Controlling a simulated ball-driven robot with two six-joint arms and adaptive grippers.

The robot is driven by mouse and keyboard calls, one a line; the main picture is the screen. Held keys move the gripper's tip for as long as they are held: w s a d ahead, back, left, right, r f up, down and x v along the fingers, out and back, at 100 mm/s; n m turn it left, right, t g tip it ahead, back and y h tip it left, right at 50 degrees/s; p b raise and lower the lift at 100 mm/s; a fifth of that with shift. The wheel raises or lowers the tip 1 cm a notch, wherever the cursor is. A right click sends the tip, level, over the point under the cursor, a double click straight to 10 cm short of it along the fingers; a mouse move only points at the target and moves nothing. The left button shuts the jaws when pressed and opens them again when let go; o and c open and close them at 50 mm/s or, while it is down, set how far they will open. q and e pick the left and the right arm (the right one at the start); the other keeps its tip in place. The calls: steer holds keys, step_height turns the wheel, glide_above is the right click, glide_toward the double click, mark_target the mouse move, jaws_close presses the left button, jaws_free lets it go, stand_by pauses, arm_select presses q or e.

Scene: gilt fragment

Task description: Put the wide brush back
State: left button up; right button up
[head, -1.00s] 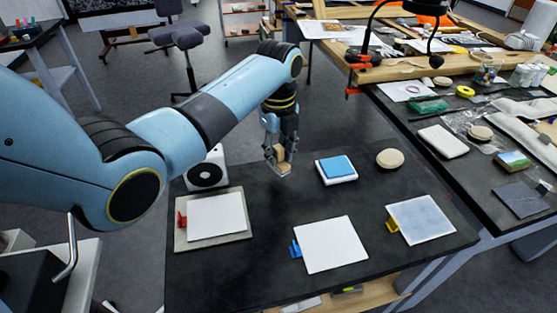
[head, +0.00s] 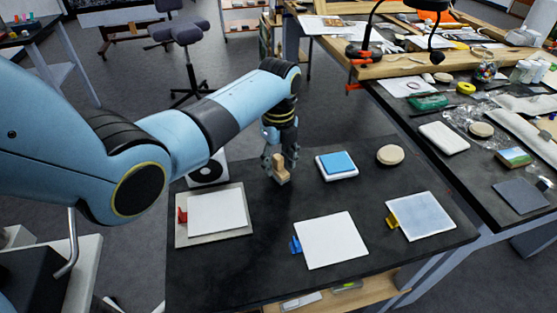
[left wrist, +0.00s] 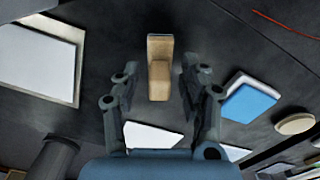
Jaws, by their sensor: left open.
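The wide brush, as I take it, is a tan, block-like piece (head: 281,173) at the back of the dark table. In the left wrist view the tan piece (left wrist: 160,68) lies ahead of the gap between my fingers, with dark tabletop around it. My left gripper (head: 280,161) is open just above and around its upper end; the left wrist view shows both fingers (left wrist: 158,98) spread apart, one on each side, with gaps between. Whether the piece stands or lies is hard to tell. My right gripper is not in view.
White sheets with red (head: 182,216), blue (head: 296,245) and yellow (head: 392,220) clips lie in front. A blue pad on a white block (head: 337,165) and a round tan disc (head: 390,155) are to the right. A white box with a black disc (head: 207,172) stands behind left.

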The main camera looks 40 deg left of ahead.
mark_target(279, 157)
arm_select(q)
step_height(279, 157, up, 12)
steer(key=shift+r, duration=0.15)
stand_by(0.4)
stand_by(0.4)
